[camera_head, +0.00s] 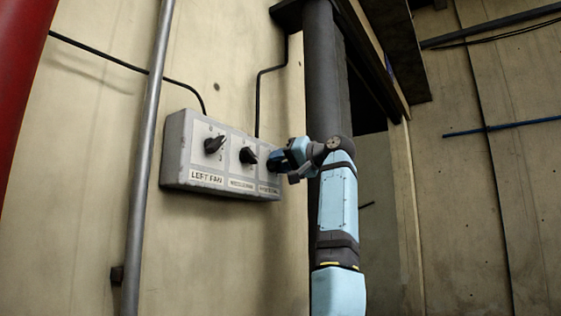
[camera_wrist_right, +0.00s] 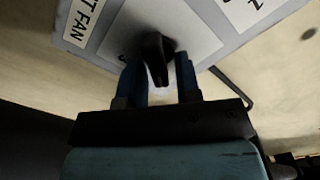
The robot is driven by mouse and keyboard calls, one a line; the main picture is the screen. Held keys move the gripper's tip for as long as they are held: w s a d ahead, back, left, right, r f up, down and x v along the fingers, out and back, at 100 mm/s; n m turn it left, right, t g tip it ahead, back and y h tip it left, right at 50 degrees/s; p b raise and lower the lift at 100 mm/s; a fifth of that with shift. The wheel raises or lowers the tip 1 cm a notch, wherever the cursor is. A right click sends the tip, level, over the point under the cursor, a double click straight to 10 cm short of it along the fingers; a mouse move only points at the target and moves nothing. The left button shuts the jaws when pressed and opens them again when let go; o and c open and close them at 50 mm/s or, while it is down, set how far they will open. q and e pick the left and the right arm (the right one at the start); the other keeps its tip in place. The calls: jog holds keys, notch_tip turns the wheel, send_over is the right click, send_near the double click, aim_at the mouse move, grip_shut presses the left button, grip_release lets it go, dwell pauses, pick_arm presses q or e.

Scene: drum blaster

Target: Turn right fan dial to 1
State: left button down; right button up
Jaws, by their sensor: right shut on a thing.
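A grey control box (camera_head: 176,150) with three black dials is fixed to the wall in the head view. The left fan dial (camera_head: 214,144) is above the "LEFT FAN" label, and the middle dial (camera_head: 248,155) is beside it. My right gripper (camera_head: 276,163) is at the rightmost dial and hides most of it. In the right wrist view the right fan dial (camera_wrist_right: 154,58) sits between the two blue fingers of my right gripper (camera_wrist_right: 160,75), which are shut on it. Its number marks are mostly covered. My left gripper is not in view.
A grey vertical pipe (camera_head: 150,150) runs up the wall left of the box, with a red column (camera_head: 22,80) farther left. A dark post (camera_head: 322,75) stands right of the box, behind my right arm. Black cables run to the top of the box.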

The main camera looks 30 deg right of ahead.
dwell(0.4)
jog(key=o, duration=0.6)
jog(key=shift+s+d, duration=0.2)
jog(key=shift+s, duration=0.1)
jog(key=shift+b+v, duration=1.5)
jog(key=shift+v, duration=5.1)
jog(key=shift+a, duration=0.1)
